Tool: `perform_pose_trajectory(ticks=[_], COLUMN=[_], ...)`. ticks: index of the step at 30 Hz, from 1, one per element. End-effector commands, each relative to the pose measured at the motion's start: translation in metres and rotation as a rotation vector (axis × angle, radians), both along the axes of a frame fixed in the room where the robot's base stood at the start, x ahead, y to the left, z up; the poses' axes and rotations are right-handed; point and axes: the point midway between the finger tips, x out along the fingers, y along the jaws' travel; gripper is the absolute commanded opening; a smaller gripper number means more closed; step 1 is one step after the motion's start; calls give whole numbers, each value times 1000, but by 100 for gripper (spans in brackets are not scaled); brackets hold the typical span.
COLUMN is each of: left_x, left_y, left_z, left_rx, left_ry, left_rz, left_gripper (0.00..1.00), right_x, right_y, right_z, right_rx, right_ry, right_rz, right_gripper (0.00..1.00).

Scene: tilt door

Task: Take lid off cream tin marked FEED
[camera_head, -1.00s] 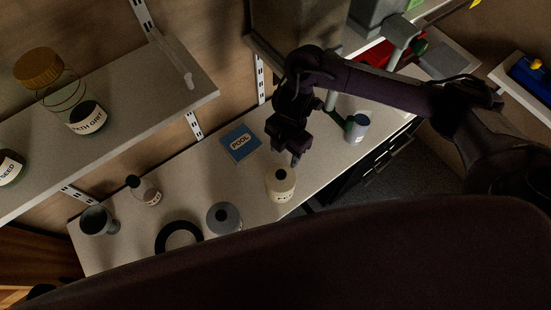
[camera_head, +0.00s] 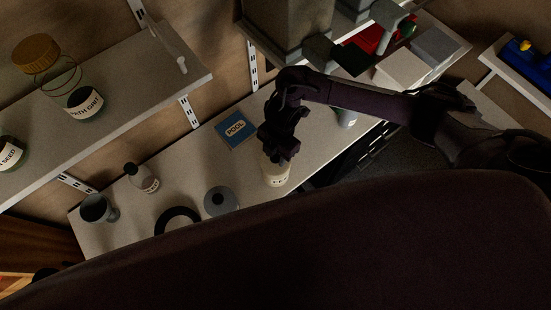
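The cream tin (camera_head: 276,178) stands upright on the workbench, right of the grey lidded tin. Its label shows low on its front, too small and dark to read. My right gripper (camera_head: 281,157) is directly over the tin, pointing down at its top. It hides the lid and knob, so I cannot tell whether the fingers touch the lid or how far apart they are. My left gripper is not in view.
On the bench (camera_head: 204,165) stand a grey round tin (camera_head: 221,201), a black ring (camera_head: 178,220), a small bottle (camera_head: 143,179), a dark cup (camera_head: 96,207) and a blue POOL box (camera_head: 236,129). A can (camera_head: 346,119) is partly behind my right arm. A shelf (camera_head: 150,85) overhangs at left.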

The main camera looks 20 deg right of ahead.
Motion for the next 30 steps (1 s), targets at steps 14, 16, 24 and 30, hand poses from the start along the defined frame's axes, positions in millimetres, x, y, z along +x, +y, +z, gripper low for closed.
perform_pose_trajectory(ticks=[14,16,24,30], left_x=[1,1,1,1], left_y=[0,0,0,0], left_z=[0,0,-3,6], left_rx=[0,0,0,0], left_ry=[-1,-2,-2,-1], left_rz=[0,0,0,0], left_gripper=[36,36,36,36], right_x=[1,1,2,4], right_y=[0,0,0,-1], right_z=[1,1,25,77], right_rx=[0,0,2,-2], right_ry=[-1,-1,-5,-11], right_rz=[-1,-1,1,3], right_gripper=[6,6,6,6])
